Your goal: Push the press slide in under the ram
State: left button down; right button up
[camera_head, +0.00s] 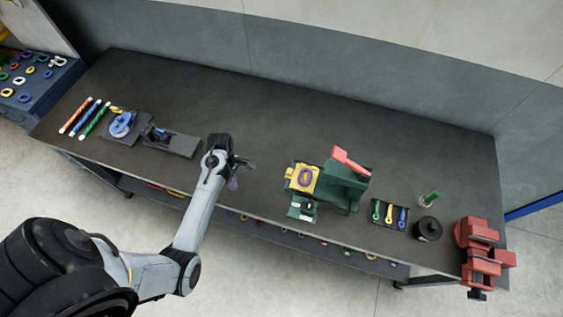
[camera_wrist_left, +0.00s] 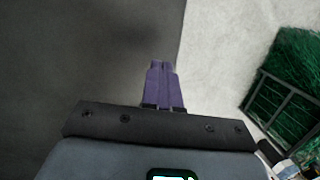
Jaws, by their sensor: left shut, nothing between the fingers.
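The green press (camera_head: 345,188) stands near the front edge of the table, right of the middle, with a red lever (camera_head: 350,161) on top. The slide lies out from the main green body. The ram itself is hard to make out. My left gripper (camera_head: 234,182) is left of the slide, clearly apart from it. Its purple fingers (camera_wrist_left: 162,85) are shut and empty in the left wrist view. My right gripper does not show.
A tray of coloured tools (camera_head: 388,226), a black round pot (camera_head: 428,229) and a red vise (camera_head: 480,247) stand to the right. Coloured rods (camera_head: 84,118) and a blue coil (camera_head: 122,124) lie at the left. The table between gripper and press is clear.

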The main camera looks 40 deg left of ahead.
pick_arm(q)
jog(key=w+r+n+t+h+b, duration=0.1)
jog(key=w+r+t+h+b, duration=0.3)
jog(key=w, duration=1.2)
jog(key=d+f, duration=0.1)
jog(key=f, duration=0.1)
jog(key=d+f+y+p, duration=0.1)
jog(key=f, duration=0.2)
jog(key=w+d+f+y, duration=0.1)
jog(key=d+f, duration=0.1)
jog(key=f, duration=0.1)
jog(key=shift+g, duration=0.3)
jog(key=shift+w+d+r+p, duration=0.15)
jog(key=shift+w+d+p, duration=0.15)
jog(key=shift+d, duration=0.3)
jog(key=shift+w+d+r+p, duration=0.1)
jog(key=shift+w+d+p, duration=0.15)
jog(key=shift+d, duration=0.3)
jog(key=shift+w+d, duration=0.25)
jog(key=shift+d, duration=0.45)
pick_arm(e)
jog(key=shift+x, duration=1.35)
pick_arm(q)
jog(key=shift+w, duration=0.1)
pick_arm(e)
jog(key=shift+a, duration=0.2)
